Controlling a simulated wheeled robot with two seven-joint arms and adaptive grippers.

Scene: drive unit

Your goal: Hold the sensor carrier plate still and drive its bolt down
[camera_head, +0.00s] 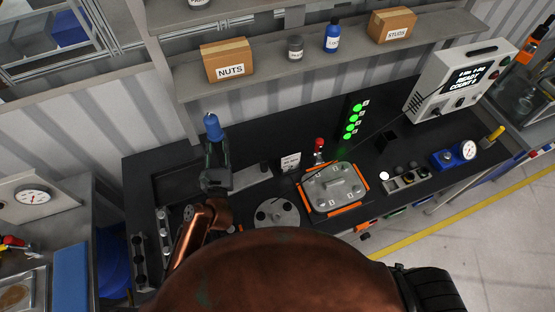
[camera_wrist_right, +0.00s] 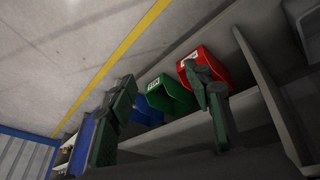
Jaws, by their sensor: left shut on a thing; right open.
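A grey plate (camera_head: 335,187) with small round features and a raised bar sits in an orange-edged fixture on the dark bench; I take it for the sensor carrier plate. I cannot make out its bolt. My left gripper (camera_head: 214,150) is shut on a blue-topped thing (camera_head: 212,126), above the bench left of the plate and apart from it. The gripper hides the lower part of that thing. My right gripper (camera_wrist_right: 165,95) is open in the right wrist view, with nothing between its fingers. The head view does not clearly show the right fingertips.
A round grey disc (camera_head: 277,214) lies left of the plate. A red-topped lever (camera_head: 319,146) stands behind it. A display box (camera_head: 462,82) and a blue gauge block (camera_head: 455,155) are to the right. Red (camera_wrist_right: 204,66) and green (camera_wrist_right: 168,96) bins show beyond the right fingers.

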